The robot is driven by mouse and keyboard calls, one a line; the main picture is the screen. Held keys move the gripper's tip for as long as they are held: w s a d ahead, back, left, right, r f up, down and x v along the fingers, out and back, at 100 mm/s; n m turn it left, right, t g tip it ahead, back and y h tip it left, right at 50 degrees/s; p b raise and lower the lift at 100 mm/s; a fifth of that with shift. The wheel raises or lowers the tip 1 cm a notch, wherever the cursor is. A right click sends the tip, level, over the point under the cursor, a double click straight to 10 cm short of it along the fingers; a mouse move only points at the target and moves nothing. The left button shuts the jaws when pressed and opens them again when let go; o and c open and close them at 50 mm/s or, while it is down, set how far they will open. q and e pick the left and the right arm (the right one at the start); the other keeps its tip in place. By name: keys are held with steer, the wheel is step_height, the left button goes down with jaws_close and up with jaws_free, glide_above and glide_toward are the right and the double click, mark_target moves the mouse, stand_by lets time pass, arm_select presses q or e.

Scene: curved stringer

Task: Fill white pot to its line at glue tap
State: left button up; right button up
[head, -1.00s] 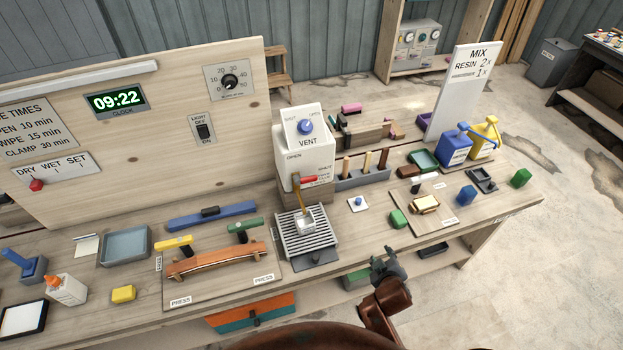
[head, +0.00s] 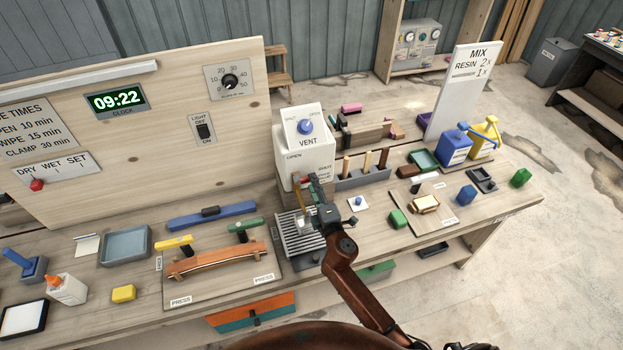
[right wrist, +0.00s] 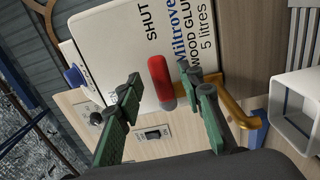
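The white glue container (head: 303,158) stands at the back of the bench with a brass spout (right wrist: 243,115) and a red tap lever (right wrist: 159,78). The white pot (head: 303,223) sits on the slatted grate below the spout, partly hidden by my right gripper; its edge also shows in the right wrist view (right wrist: 292,112). Its line and glue level cannot be made out. My right gripper (right wrist: 163,80) is open, its green fingers on either side of the red lever with gaps visible. In the head view the right gripper (head: 318,192) hides most of the lever. My left gripper is out of view.
A blue vent knob (head: 305,127) sits atop the container. A tool rack (head: 362,178) stands right of it. A curved wooden piece (head: 218,259) lies left of the grate (head: 292,243). A small white square with a blue knob (head: 357,203) lies close to my right arm.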

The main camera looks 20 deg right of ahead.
steer(key=shift+w, duration=1.7)
jaws_close()
